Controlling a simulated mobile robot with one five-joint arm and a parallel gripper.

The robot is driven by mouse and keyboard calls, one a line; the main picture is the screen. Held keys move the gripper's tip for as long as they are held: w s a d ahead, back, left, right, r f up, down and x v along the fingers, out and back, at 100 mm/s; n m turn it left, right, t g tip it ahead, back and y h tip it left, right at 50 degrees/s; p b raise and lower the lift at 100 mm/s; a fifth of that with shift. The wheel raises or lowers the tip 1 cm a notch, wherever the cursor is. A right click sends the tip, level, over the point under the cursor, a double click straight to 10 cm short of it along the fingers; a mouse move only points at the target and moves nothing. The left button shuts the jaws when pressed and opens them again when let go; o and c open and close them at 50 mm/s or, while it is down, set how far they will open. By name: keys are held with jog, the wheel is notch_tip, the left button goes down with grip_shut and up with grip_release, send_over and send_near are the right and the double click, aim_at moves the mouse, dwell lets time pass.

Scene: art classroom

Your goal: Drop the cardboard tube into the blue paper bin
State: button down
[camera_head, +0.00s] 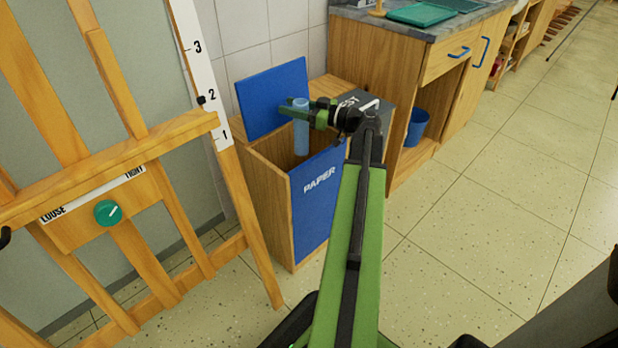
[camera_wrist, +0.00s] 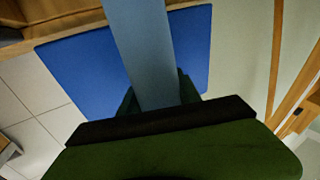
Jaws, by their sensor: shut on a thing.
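The tube (camera_head: 301,128) is light blue and upright in my gripper (camera_head: 300,113). My gripper is shut on it near its upper part, and the tube hangs over the open top of the paper bin. The tube also shows large in the wrist view (camera_wrist: 143,50), between the fingers (camera_wrist: 158,95). The paper bin (camera_head: 318,200) is a wooden box with a blue front lettered PAPER. Its blue lid (camera_head: 272,98) stands open at the back and also fills the background of the wrist view (camera_wrist: 80,70). The tube's lower end seems to be at or just inside the opening.
A wooden easel (camera_head: 130,160) with a green dial stands close on the left. A second bin with a dark lid (camera_head: 365,115) adjoins on the right, partly behind my arm. A wooden counter (camera_head: 400,55) with a blue bucket (camera_head: 417,127) is beyond. The floor at right is clear.

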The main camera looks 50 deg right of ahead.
jog(key=shift+f+b, duration=0.3)
jog(key=shift+f, duration=0.45)
jog(key=c, duration=0.8)
grip_release()
jog(key=shift+o, duration=0.2)
jog(key=v, duration=1.7)
jog(key=shift+s, duration=0.15)
jog(key=shift+d+r, duration=0.1)
